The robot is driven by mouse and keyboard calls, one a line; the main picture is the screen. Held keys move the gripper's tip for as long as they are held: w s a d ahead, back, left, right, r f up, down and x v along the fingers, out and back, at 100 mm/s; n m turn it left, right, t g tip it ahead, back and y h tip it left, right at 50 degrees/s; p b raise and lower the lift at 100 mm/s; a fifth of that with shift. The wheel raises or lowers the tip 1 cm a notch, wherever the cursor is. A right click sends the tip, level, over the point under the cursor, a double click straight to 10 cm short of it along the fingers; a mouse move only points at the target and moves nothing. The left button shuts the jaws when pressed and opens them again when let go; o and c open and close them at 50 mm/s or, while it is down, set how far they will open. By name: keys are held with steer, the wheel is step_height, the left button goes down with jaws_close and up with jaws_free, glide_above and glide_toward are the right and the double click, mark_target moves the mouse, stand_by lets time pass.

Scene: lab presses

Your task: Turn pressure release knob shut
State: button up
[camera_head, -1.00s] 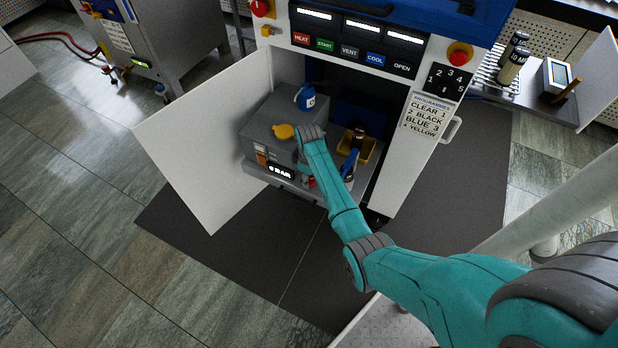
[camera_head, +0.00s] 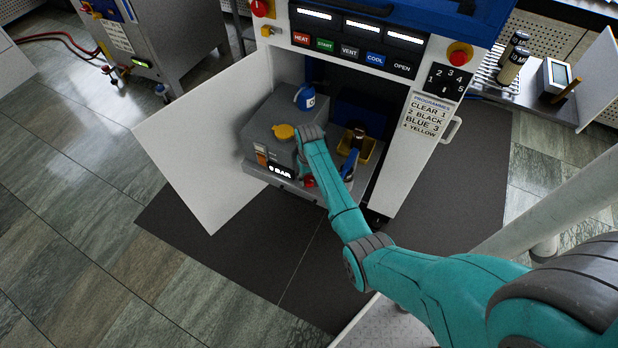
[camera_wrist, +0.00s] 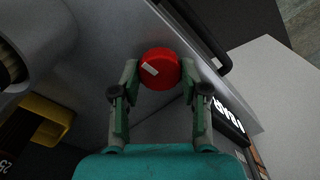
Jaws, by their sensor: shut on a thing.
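The red round knob (camera_wrist: 158,69) with a white mark shows between my fingertips in the wrist view. A bit of the red knob (camera_head: 309,181) also shows beside my arm in the head view. My gripper (camera_wrist: 158,75) is shut on the knob, one finger on each side of it. In the head view my arm hides most of the gripper. The knob sits on the front of a grey unit (camera_head: 262,135) inside the open cabinet. A small display reading BAR (camera_head: 281,171) is on the same front, left of the knob in the head view.
A white door (camera_head: 205,150) stands open at the left. A yellow tray (camera_wrist: 58,118) is at the wrist view's left.

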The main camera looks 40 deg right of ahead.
mark_target(309, 179)
stand_by(0.4)
steer(key=o, duration=1.2)
steer(key=shift+c, duration=0.2)
step_height(309, 179, up, 12)
